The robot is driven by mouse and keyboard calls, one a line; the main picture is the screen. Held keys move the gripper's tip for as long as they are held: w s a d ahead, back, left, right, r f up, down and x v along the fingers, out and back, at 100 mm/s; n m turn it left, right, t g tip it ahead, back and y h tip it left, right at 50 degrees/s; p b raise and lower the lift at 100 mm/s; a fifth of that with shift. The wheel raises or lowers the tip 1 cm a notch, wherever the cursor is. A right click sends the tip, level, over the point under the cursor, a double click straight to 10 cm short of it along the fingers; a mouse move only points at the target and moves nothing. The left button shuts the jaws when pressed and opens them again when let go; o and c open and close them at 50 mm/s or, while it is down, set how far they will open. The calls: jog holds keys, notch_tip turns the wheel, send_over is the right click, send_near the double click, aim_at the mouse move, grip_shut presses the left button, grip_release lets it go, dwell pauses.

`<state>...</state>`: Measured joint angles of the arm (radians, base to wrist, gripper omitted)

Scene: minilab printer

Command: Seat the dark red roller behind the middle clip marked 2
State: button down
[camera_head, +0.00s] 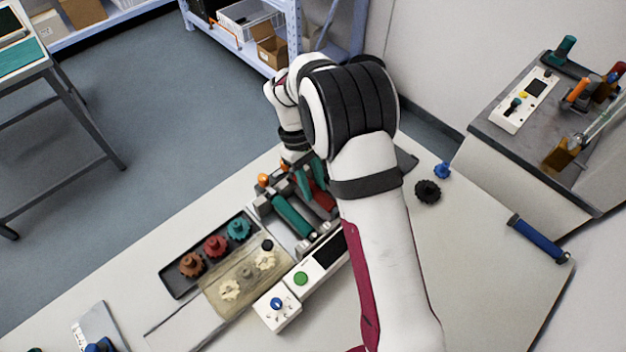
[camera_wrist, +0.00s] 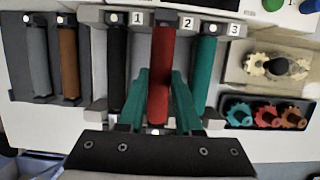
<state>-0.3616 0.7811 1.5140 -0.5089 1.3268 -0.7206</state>
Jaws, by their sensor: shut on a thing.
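The dark red roller (camera_wrist: 160,75) stands between the teal fingers of my gripper (camera_wrist: 163,110) in the wrist view, and the gripper is shut on it. Its far end lies at the middle clip (camera_wrist: 162,21), beside the label 2 (camera_wrist: 188,22). Whether it is down behind the clip or just above it, I cannot tell. In the head view the red roller (camera_head: 322,200) shows partly beside my gripper (camera_head: 311,181), with my arm hiding much of it. A black roller (camera_wrist: 117,65) lies at clip 1 and a teal roller (camera_wrist: 205,70) at clip 3.
Left of clip 1 in the wrist view, a brown roller (camera_wrist: 69,60) lies in a side holder. A black tray (camera_wrist: 237,115) with gears and a pale gear bed (camera_wrist: 250,50) lie right of the rollers. The bench (camera_head: 470,290) is clear at front right.

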jog(key=shift+f, duration=0.65)
jog(key=shift+f, duration=0.1)
jog(key=shift+f, duration=0.7)
jog(key=c, duration=0.5)
grip_release()
jog(key=shift+r, duration=0.15)
jog(key=shift+r, duration=4.4)
